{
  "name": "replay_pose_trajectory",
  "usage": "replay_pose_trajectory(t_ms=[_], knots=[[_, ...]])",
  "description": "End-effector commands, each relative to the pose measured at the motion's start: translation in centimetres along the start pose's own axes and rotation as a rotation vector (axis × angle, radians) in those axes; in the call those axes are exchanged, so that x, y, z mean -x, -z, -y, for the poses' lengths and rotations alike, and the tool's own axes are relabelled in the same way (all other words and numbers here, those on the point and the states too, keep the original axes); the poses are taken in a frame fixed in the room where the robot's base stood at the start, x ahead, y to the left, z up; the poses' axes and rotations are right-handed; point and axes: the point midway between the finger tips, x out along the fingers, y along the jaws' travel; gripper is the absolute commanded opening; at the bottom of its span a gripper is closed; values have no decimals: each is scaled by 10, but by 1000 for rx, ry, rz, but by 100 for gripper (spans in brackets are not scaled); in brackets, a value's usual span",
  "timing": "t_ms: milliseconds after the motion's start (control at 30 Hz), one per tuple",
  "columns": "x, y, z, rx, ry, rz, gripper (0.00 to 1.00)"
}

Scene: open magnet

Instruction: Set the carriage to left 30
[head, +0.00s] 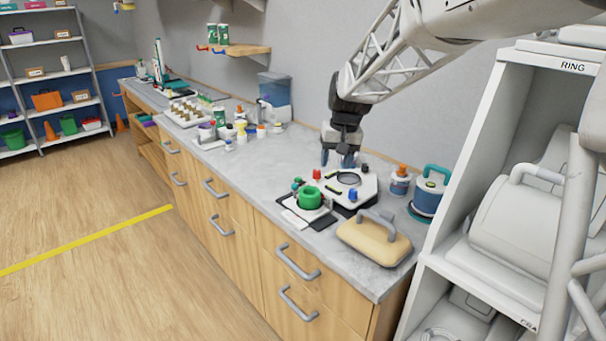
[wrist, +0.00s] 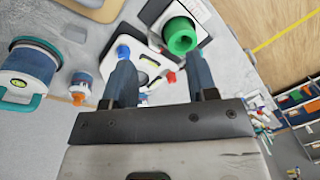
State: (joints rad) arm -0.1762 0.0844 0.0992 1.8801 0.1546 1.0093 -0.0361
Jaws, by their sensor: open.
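A white device (head: 367,188) with a dark round opening, a red knob (head: 317,174) and a blue knob (head: 352,195) sits on the grey counter. It also shows in the wrist view, with the blue knob (wrist: 123,52) near one fingertip and the red knob (wrist: 171,77) between the fingers. Beside it a green ring (head: 309,197) stands on a small white and black base. I cannot tell which part is the carriage, and no scale is readable. My gripper (head: 341,160) is above the device's back edge, fingers pointing down, open and empty; the fingers (wrist: 160,72) hide part of the device.
A beige block with a grey handle (head: 374,241) stands at the counter's front right. A blue-and-white canister (head: 430,193) and an orange-capped jar (head: 399,182) stand right of the device. Several bottles (head: 240,130) stand to the left. A white shelf (head: 470,240) bounds the right.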

Motion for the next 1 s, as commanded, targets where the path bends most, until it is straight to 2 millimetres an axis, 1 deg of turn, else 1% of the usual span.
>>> replay_pose_trajectory(t_ms=[33,300,500,600,700,800,1000], knots=[[-8,13,4,4,4,8,53],[-44,71,29,24,26,35,53],[-76,112,49,38,43,55,53],[-91,129,57,44,49,63,53],[-103,142,64,49,55,70,53],[-112,150,69,52,58,75,53],[-117,156,72,55,61,77,53]])
